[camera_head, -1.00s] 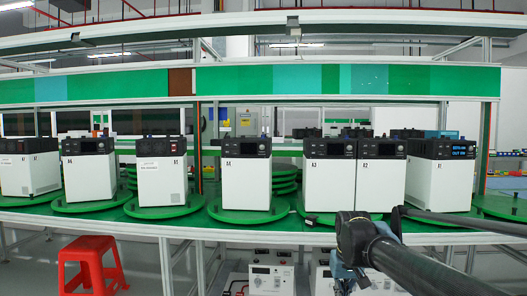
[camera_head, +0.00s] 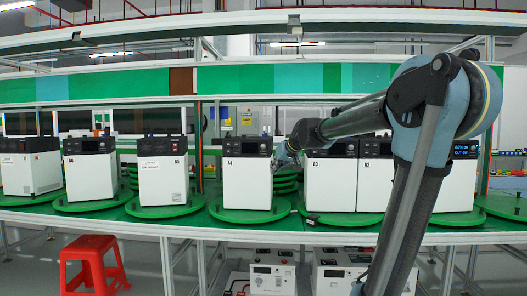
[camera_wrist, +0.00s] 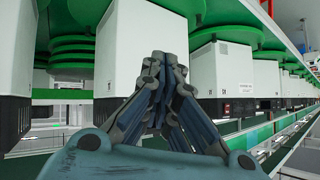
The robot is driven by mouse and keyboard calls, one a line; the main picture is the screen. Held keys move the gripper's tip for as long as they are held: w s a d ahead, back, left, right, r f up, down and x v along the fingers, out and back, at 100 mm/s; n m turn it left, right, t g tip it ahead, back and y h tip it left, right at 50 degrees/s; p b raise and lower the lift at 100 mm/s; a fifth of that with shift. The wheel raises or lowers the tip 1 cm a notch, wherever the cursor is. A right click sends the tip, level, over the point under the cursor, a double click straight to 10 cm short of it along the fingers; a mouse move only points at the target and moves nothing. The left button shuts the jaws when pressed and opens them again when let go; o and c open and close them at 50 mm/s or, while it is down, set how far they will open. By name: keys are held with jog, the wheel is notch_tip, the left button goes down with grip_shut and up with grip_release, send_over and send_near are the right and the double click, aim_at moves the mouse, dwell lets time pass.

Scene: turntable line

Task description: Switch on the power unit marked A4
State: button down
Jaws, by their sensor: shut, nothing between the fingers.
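The power unit marked A4 (camera_head: 245,185) is a white box with a black top panel (camera_head: 243,148), upright on a green round turntable. No lit text shows on its panel; its switch is too small to make out. My gripper (camera_head: 288,156) is beside A4's upper right edge, near the gap towards the unit marked A3 (camera_head: 330,190). I cannot tell whether it touches either. In the wrist view, which is upside down, my gripper (camera_wrist: 168,62) has its fingers together and empty before a white unit.
Similar units stand left and right along the green bench (camera_head: 300,229). The rightmost unit (camera_head: 458,195) has lit blue text. My arm covers parts of the right-hand units. A red stool (camera_head: 92,262) stands at the front left. More units lie under the bench.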

aim_at(263, 147)
jog(key=w+a+r+t+y, duration=0.1)
jog(key=w+a+r, duration=0.5)
jog(key=w, duration=0.2)
jog(key=shift+w, duration=0.15)
jog(key=shift+w, duration=0.1)
jog(key=w, duration=0.8)
jog(key=shift+w, duration=0.3)
jog(key=shift+w+d, duration=0.15)
jog(key=shift+w, duration=0.5)
dwell(1.9)
jog(key=shift+s, duration=0.75)
